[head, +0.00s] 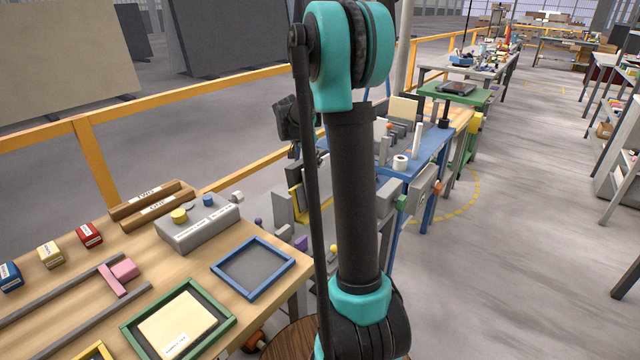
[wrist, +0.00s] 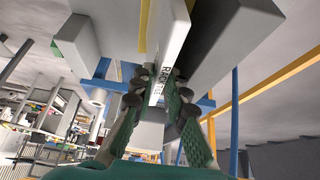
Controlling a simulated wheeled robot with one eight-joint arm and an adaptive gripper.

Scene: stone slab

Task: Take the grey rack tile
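In the wrist view, the grey rack tile (wrist: 172,48) is a slab with a pale labelled edge; the label begins with "RACK" and its lower part is partly covered. My gripper (wrist: 156,82) has its two green fingers with dark pads on either side of that edge. The fingertips are drawn in close and appear to press on the tile from both sides. In the head view, my arm stands across the middle and hides my fingers. Grey slabs (head: 284,205) stand beside the blue table there, partly behind my arm; I cannot tell which is the tile.
A wooden bench (head: 60,250) with frames, blocks and a grey button box (head: 200,228) is at the left. A blue table (head: 425,150) stands behind my arm. An orange rail (head: 100,175) runs behind the benches. The floor at the right (head: 530,220) is clear.

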